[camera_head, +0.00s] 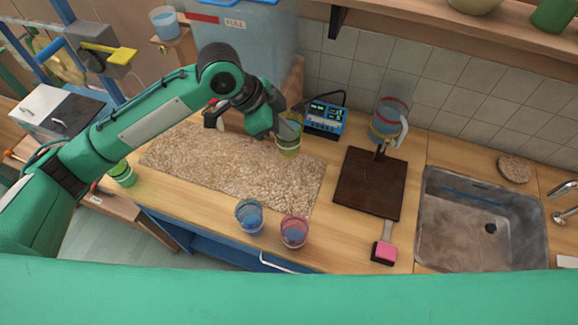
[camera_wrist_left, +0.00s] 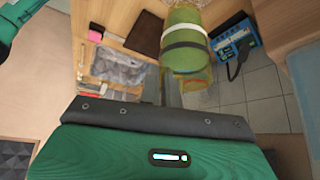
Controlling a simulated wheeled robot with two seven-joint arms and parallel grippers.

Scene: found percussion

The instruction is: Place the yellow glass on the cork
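The yellow glass (camera_head: 288,149) is at the tip of my left gripper (camera_head: 287,126), over the back right edge of a large speckled tan mat (camera_head: 215,165). In the left wrist view the glass (camera_wrist_left: 184,40) looks olive green with a pale band, right against the fingers (camera_wrist_left: 163,85). The fingers are close together and seem to pinch its wall near the rim. I cannot tell whether its base touches anything. A small round tan disc (camera_head: 514,168) that looks like cork lies behind the sink. The large mat is also cork-coloured. My right gripper is not in view.
A blue glass (camera_head: 249,216) and a pink glass (camera_head: 294,231) stand at the front edge; a green glass (camera_head: 122,174) stands left. A blue device (camera_head: 325,118), a jug (camera_head: 388,119), a dark board (camera_head: 369,184) and a sink (camera_head: 480,225) lie rightward.

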